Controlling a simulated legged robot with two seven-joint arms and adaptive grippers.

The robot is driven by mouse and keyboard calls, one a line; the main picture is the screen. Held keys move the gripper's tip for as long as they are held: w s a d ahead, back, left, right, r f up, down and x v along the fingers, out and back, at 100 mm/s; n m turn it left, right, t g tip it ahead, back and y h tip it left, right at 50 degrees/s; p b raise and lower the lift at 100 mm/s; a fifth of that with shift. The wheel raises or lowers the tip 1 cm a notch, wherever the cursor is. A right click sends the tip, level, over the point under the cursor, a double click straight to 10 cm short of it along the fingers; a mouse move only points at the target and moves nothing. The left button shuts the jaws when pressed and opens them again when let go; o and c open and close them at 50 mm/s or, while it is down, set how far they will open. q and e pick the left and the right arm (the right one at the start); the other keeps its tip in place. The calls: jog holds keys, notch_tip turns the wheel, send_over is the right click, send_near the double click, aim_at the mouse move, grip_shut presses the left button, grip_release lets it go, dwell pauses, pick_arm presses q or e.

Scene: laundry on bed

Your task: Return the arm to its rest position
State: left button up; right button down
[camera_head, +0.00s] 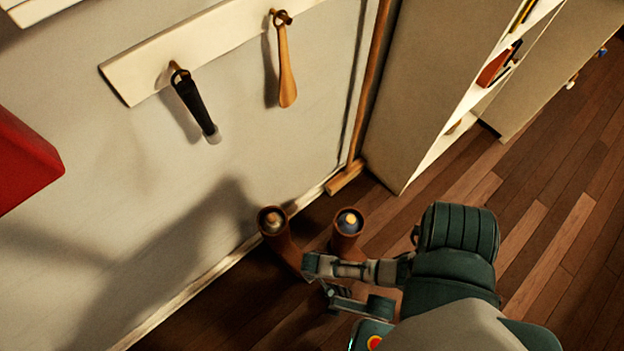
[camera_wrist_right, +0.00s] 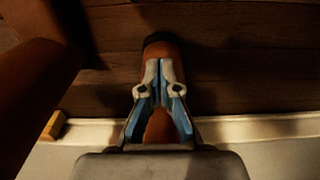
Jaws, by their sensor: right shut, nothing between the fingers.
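My right arm comes in from the lower right in the head view. Its gripper (camera_head: 314,275) is in front of two brown upright boot-like things, overlapping the lower part of the left one. In the right wrist view the fingertips of my right gripper (camera_wrist_right: 161,70) meet, with nothing between them. A brown shape shows behind and below the fingers there; I cannot tell whether they touch it. My left gripper is in neither view.
The left brown boot-like thing (camera_head: 279,243) and the right one (camera_head: 345,245) stand on the wooden floor (camera_head: 520,215) by the wall. A shoehorn (camera_head: 286,75) and a black-handled tool (camera_head: 194,103) hang from a white rail (camera_head: 140,82). A shelf unit (camera_head: 415,95) stands right.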

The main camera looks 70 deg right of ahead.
jog(key=shift+r, duration=1.2)
